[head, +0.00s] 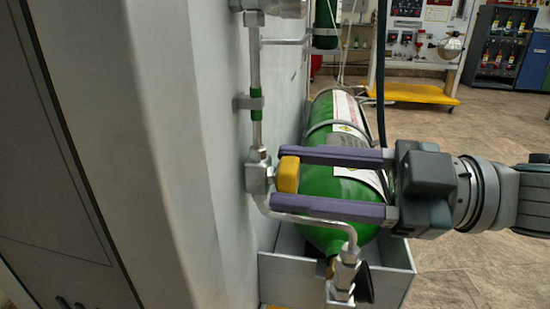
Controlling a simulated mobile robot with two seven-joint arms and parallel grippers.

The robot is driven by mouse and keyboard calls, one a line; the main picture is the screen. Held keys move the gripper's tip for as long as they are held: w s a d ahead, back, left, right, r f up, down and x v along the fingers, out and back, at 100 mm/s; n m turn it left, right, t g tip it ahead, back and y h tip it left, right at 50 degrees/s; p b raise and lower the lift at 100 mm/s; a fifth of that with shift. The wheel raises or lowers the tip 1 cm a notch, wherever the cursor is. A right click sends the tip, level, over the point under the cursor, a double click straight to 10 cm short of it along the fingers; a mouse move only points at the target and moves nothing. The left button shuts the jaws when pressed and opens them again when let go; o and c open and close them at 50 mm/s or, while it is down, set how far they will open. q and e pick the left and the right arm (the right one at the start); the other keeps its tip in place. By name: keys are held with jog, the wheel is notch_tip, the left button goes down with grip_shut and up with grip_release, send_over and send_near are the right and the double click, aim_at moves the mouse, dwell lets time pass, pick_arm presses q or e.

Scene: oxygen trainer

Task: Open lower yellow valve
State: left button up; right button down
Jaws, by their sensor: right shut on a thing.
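The yellow valve knob (288,175) sits on a silver fitting (258,175) on the pipe along the grey cabinet wall. My right gripper (279,178) reaches in from the right with its two purple fingers, one above and one below the knob. It is shut on the yellow knob. The handle's far side and the fingers' inner contact are partly hidden. My left gripper is not in view.
A green gas cylinder (325,231) lies in a grey tray (287,281) behind my fingers. Silver pipes (254,65) run along the cabinet (175,110). A yellow-based cart (415,93) and a dark shelf (500,45) stand at the back, with open floor before them.

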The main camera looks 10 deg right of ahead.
dwell(0.4)
jog(key=shift+c, duration=1.8)
grip_release()
jog(key=p+v, duration=0.1)
jog(key=v, duration=0.9)
jog(key=shift+r, duration=0.15)
